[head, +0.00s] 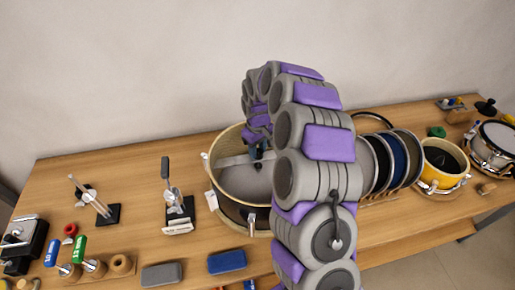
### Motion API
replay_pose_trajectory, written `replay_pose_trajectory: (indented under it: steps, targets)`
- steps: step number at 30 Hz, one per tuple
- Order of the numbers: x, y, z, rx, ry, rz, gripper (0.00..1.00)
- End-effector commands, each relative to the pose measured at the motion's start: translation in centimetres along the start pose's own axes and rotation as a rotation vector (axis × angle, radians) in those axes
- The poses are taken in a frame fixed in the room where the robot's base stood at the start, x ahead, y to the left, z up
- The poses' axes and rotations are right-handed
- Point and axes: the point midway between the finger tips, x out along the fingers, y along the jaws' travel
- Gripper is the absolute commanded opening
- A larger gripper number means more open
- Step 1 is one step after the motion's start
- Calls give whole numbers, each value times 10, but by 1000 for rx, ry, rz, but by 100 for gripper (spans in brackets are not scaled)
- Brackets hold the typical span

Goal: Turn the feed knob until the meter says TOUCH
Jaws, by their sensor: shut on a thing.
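A wooden drum shell (228,205) stands open at the top in the middle of the bench. A pale grey bar (235,161) crosses its inside. My gripper (258,155) reaches down into the shell from above, at the bar's right end. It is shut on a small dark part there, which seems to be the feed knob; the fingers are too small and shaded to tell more. My arm hides the shell's right side. I cannot make out a meter or any reading. A small white tag (211,200) shows at the shell's left wall.
Left on the bench (130,150) are small stands (172,195), rollers with blue and green sleeves, and a dark device (22,245). Grey (161,274) and blue (227,262) blocks lie in front. Upright discs (383,160), a yellow drum (440,165) and a white-headed drum (495,140) stand right.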

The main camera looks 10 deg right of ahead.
Motion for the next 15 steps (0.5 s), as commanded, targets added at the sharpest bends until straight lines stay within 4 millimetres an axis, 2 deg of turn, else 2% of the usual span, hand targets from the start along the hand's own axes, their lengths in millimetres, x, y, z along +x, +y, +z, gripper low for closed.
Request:
replay_pose_trajectory:
  steps: [8,15]
  targets:
    - [0,1,0,23,-2,1,5]
    - [-2,1,1,144,-2,1,5]
